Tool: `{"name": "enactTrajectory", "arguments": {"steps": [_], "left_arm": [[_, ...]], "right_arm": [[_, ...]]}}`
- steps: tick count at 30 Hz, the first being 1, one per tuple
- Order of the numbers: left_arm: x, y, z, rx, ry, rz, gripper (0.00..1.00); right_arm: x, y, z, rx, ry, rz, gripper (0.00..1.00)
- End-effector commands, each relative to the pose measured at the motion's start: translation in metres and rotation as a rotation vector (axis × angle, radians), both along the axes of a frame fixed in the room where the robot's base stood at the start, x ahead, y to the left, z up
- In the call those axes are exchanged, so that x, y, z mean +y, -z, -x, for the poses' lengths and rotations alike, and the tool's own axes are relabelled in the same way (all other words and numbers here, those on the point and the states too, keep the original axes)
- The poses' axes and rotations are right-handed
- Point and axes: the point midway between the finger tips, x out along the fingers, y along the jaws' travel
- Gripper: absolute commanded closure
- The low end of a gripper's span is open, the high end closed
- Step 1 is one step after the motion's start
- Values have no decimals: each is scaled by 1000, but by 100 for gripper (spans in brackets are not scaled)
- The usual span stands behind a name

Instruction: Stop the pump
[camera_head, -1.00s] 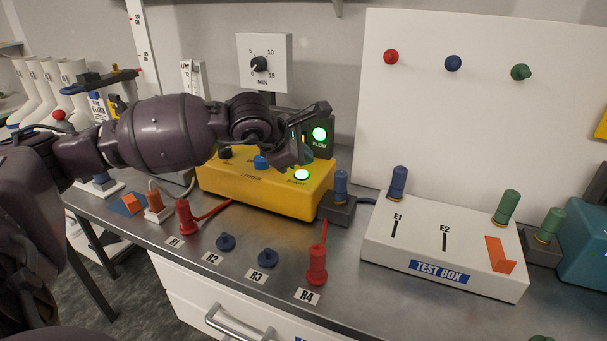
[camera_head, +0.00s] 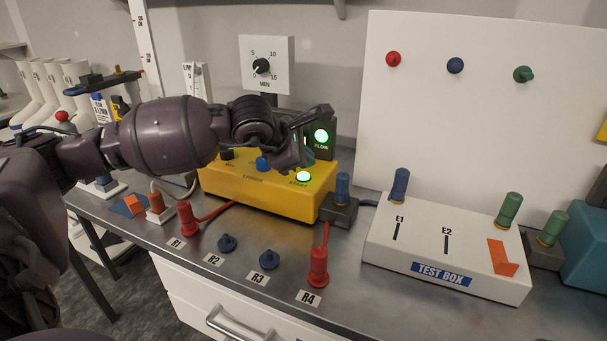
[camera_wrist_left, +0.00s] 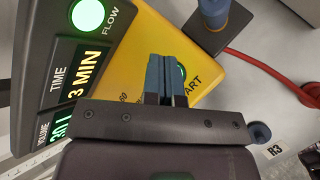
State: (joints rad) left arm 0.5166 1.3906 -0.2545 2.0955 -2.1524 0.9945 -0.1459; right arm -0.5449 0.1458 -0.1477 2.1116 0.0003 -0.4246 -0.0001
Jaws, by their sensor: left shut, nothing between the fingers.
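The yellow pump box (camera_head: 255,192) stands on the bench with its black display unit (camera_head: 325,150) behind. Its START button (camera_head: 303,177) glows green, and so does the FLOW lamp (camera_head: 321,136). A blue knob (camera_head: 263,163) and a dark knob (camera_head: 227,154) are on its top. In the left wrist view the display (camera_wrist_left: 75,85) shows TIME 3 MIN; the volume reading is partly cut off. My left gripper (camera_head: 306,157) is shut and empty above the START end of the box. Its blue fingers (camera_wrist_left: 164,70) partly cover the START button (camera_wrist_left: 181,70); contact cannot be told.
A white test box (camera_head: 445,245) stands to the right. Red plugs (camera_head: 318,268) and blue plugs (camera_head: 227,243) line the front bench edge. A dark block with a blue plug (camera_head: 342,190) sits right beside the pump box. A timer dial (camera_head: 262,66) hangs behind.

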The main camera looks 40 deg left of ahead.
Motion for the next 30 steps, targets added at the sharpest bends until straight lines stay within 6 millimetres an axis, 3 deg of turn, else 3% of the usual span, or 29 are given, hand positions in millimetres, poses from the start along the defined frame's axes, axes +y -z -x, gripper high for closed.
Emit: {"name": "enactTrajectory", "arguments": {"steps": [30], "left_arm": [[0,0,0,0,0,0,100]], "right_arm": [[1,-2,-4,-9,-6,1,100]]}}
